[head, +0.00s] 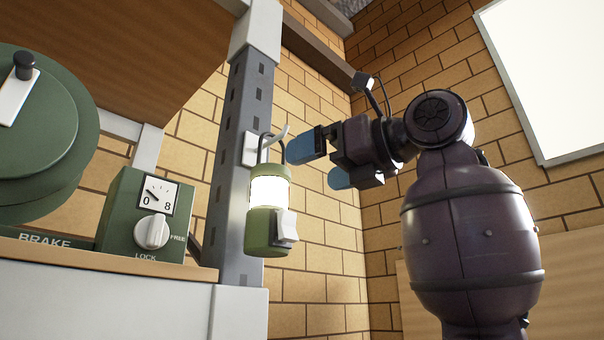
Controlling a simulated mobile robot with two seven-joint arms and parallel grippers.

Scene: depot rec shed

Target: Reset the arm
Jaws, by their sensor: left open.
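My left gripper (322,162) is open, with its two blue-tipped fingers apart and nothing between them. It is raised, pointing to the left, at the end of a dark purple arm (470,235) that is bent at the elbow. The upper finger is close to the right of a green lantern (266,232) in the picture; I cannot tell whether they touch. The lantern glows white and hangs by its dark handle from a pale hook (282,134) on a grey post. My right gripper is out of view.
The grey slotted post (243,190) stands left of the gripper. A bench (110,275) at lower left bears a green control box (120,222) with a dial and knob, beside a large green wheel (45,140) marked BRAKE below. A brick wall and white board (555,70) lie behind.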

